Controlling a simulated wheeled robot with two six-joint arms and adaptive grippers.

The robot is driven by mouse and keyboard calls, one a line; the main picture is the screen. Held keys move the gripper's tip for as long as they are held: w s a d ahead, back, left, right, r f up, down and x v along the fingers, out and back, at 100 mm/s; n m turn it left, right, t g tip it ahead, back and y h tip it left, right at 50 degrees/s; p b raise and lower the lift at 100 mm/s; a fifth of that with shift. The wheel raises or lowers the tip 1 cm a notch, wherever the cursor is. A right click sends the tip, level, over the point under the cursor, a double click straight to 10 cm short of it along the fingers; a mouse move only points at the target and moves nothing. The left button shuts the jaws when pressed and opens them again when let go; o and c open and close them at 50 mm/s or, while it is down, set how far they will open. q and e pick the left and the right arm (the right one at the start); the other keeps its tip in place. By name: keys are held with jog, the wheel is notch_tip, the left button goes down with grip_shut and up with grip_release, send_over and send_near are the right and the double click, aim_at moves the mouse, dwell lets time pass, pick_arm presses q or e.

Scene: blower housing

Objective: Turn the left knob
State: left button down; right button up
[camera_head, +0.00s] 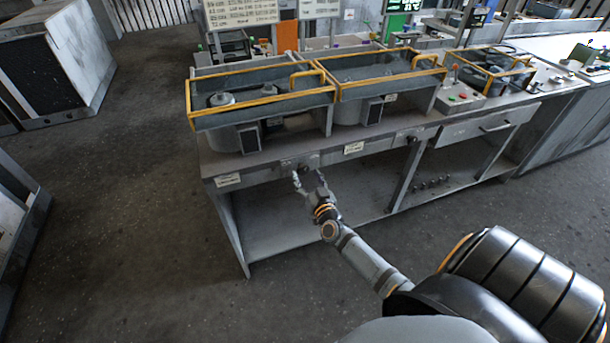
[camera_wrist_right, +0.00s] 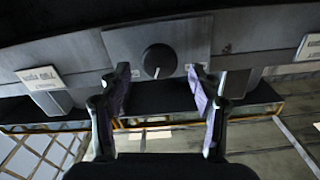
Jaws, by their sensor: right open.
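The left knob (camera_wrist_right: 159,61) is a dark round dial with a pale pointer line, set on a grey plate on the bench's front edge. In the right wrist view it sits ahead of and between the two fingers of my right gripper (camera_wrist_right: 158,84). The fingers are spread with a gap on both sides of the knob, and they do not appear to touch it. In the head view my right gripper (camera_head: 308,180) is at the front edge of the bench, below the left yellow-railed bay. The knob is hard to make out there. My left gripper is not in view.
The grey workbench (camera_head: 270,160) carries yellow-railed bays with blower housings (camera_head: 222,120). Labels (camera_head: 228,180) (camera_head: 353,148) mark its front edge. The floor (camera_head: 140,230) left of the bench is clear.

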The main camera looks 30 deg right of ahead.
jog(key=shift+x, duration=1)
jog(key=c, duration=1.2)
jog(key=shift+m, duration=0.3)
jog(key=m, duration=0.5)
jog(key=shift+d+f, duration=0.1)
jog(key=shift+d, duration=0.05)
jog(key=m, duration=0.6)
jog(key=shift+s+f, duration=0.1)
jog(key=shift+m+b, duration=0.3)
